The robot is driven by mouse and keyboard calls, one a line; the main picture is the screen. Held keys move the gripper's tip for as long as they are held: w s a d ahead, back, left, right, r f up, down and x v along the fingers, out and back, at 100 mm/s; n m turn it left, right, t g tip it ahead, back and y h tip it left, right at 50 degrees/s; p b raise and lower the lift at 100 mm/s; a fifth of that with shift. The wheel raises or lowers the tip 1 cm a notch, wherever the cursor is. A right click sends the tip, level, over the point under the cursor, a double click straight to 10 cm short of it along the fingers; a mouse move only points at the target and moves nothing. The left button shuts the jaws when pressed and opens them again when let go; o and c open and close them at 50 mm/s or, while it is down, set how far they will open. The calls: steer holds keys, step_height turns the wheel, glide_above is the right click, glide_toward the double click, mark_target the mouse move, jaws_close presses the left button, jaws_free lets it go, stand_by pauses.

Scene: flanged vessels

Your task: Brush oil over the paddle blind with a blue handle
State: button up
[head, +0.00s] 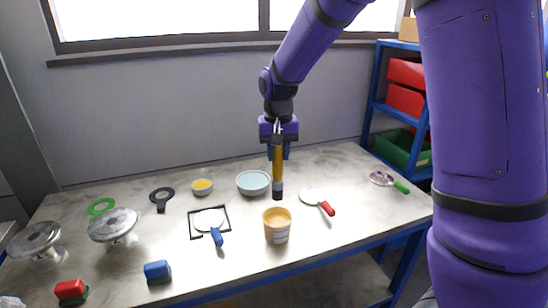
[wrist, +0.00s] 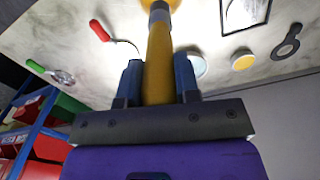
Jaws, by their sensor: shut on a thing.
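My gripper (head: 278,152) is shut on the yellow handle of a brush (head: 278,170), which hangs upright with its dark bristle end down. The brush also shows between the fingers in the wrist view (wrist: 160,65). The bristle end is just above and behind the tub of yellow oil (head: 277,228); whether it touches the tub's rim is hard to tell. The paddle blind with a blue handle (head: 211,221) lies flat inside a black square outline (head: 190,228) on the table, left of the tub. Its disc is pale grey.
A paddle blind with a red handle (head: 316,198) lies right of the tub, and a green-handled one (head: 388,181) farther right. A light-blue bowl (head: 253,183), a small yellow-filled dish (head: 202,187) and a black ring-shaped piece (head: 161,198) lie behind. Two glass-like flanged vessels (head: 113,226) stand left.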

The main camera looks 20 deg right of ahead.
mark_target(278, 164)
steer(key=shift+f, duration=5.2)
steer(key=shift+r, duration=0.15)
steer(key=shift+r, duration=3.2)
steer(key=shift+r, duration=1.9)
